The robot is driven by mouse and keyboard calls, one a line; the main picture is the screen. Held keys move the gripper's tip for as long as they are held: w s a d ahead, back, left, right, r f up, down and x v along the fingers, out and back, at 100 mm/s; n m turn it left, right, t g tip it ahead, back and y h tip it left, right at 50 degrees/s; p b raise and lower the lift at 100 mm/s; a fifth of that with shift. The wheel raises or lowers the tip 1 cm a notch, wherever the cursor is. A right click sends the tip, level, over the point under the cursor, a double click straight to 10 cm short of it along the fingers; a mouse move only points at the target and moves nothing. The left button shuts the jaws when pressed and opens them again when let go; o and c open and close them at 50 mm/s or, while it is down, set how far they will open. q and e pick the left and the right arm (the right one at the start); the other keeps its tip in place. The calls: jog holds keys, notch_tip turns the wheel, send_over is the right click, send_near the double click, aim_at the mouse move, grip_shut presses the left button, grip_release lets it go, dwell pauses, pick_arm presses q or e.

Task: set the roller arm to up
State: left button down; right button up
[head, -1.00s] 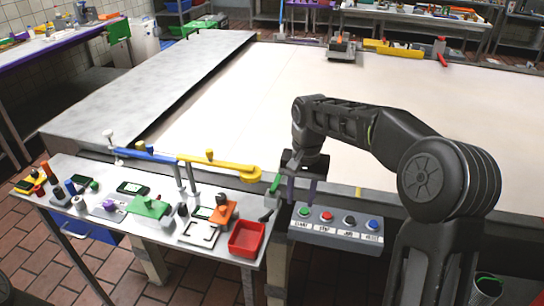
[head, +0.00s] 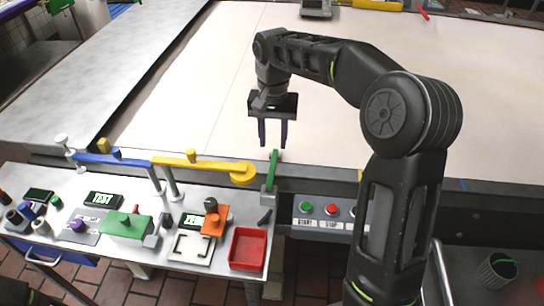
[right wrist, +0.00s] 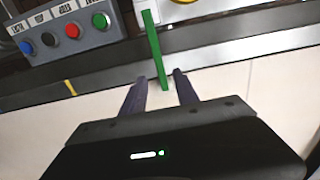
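No part is labelled as the roller arm, so I cannot tell for sure which it is. A green lever (head: 273,168) rises from a grey block at the belt's near edge, upright in the head view. My right gripper (head: 273,142) is open and empty just beyond and above the lever's top, over the belt. In the right wrist view the lever (right wrist: 155,50) reaches to between the two spread fingertips (right wrist: 159,78); contact cannot be told. A yellow arm (head: 210,166) with a round end and a blue arm (head: 118,160) stand on posts to the left. My left gripper is out of view.
A button panel (head: 318,226) sits right of the lever, partly hidden by my right arm. A red tray (head: 248,249), an orange block (head: 214,222) and a green block (head: 128,228) lie on the side table.

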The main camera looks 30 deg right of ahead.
aim_at(273, 162)
notch_tip(273, 162, down, 8)
jog(key=shift+r+p, duration=0.25)
jog(key=shift+p, duration=0.3)
jog(key=shift+c, duration=0.4)
grip_shut()
dwell(0.8)
